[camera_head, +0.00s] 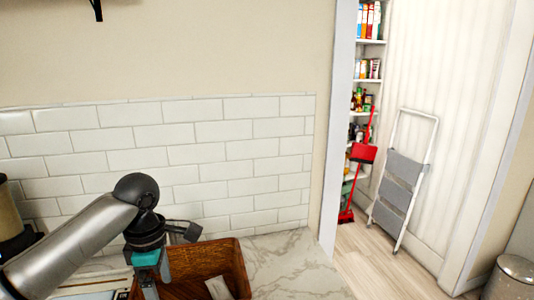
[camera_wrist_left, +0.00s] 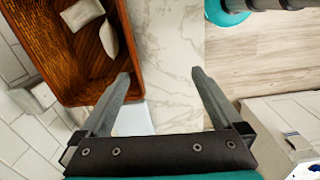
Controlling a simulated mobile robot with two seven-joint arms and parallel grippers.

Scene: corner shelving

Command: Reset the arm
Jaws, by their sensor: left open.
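My left arm comes in from the left in the head view and bends down at a dark wrist. My left gripper (camera_wrist_left: 161,75) shows in the wrist view with its two dark fingers spread wide and nothing between them. It is above the marble counter (camera_wrist_left: 172,60), beside a brown wooden box. In the head view the gripper (camera_head: 148,291) points down at the lower edge, and its fingertips are not clear there. My right gripper is not in view.
The open brown wooden box (camera_head: 235,262) stands on the counter and holds pale items (camera_wrist_left: 83,12). A white tiled wall (camera_head: 180,150) is behind. To the right are pantry shelves (camera_head: 370,42), a red broom (camera_head: 364,153), a folded step ladder (camera_head: 404,175) and clear wooden floor.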

